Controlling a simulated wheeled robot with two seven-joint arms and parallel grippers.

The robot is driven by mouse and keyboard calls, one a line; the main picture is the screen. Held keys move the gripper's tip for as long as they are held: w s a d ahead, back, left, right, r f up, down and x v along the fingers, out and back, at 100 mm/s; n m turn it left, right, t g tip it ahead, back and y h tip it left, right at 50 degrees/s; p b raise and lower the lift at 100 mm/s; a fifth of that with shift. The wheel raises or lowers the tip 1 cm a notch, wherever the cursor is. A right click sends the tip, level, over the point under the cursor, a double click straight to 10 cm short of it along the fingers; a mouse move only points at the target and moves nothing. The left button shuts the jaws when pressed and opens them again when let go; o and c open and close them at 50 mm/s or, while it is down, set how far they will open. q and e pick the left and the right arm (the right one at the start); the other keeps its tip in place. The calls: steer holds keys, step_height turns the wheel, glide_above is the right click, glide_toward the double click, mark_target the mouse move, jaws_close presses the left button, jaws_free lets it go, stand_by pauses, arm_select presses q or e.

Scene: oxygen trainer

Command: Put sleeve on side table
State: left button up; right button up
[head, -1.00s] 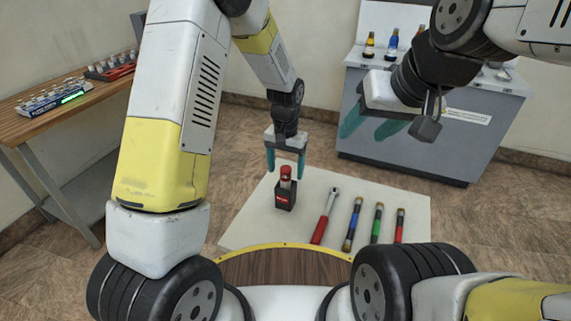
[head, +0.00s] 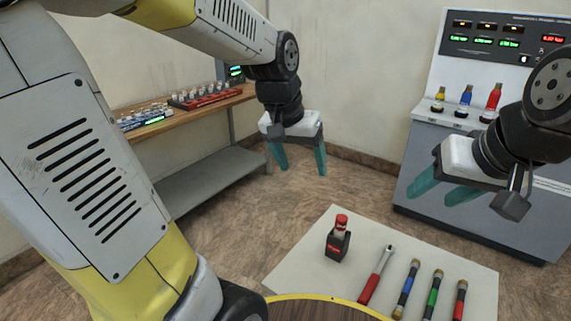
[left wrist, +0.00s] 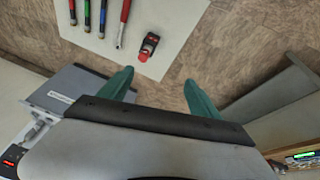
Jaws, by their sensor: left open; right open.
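No part is clearly marked as the sleeve. A black holder (head: 337,246) with a red-capped piece (head: 341,221) standing in it is on the white table (head: 300,262); it also shows in the left wrist view (left wrist: 150,42). Rods with blue (head: 407,288), green (head: 432,297) and red (head: 459,303) bands lie to its right. My left gripper (head: 300,166) is open and empty, up and left of the white table, in front of the wooden-topped bench (head: 190,110). My right gripper (head: 442,190) is open, in front of the grey console; nothing shows in it.
A red-handled ratchet (head: 376,275) lies between the holder and the rods. The bench carries a red rack (head: 205,97) and a blue-and-white rack (head: 146,117). The grey console (head: 470,160) holds yellow, blue and red bottles. Floor is open between bench and white table.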

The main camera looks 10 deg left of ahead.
arm_select(q)
steer(key=s+a+r+n+t, duration=0.1)
steer(key=s+a+r+t, duration=0.1)
steer(key=s, duration=0.8)
steer(key=shift+a+r+t, duration=0.3)
steer(key=shift+a+r, duration=0.5)
steer(key=shift+a, duration=0.1)
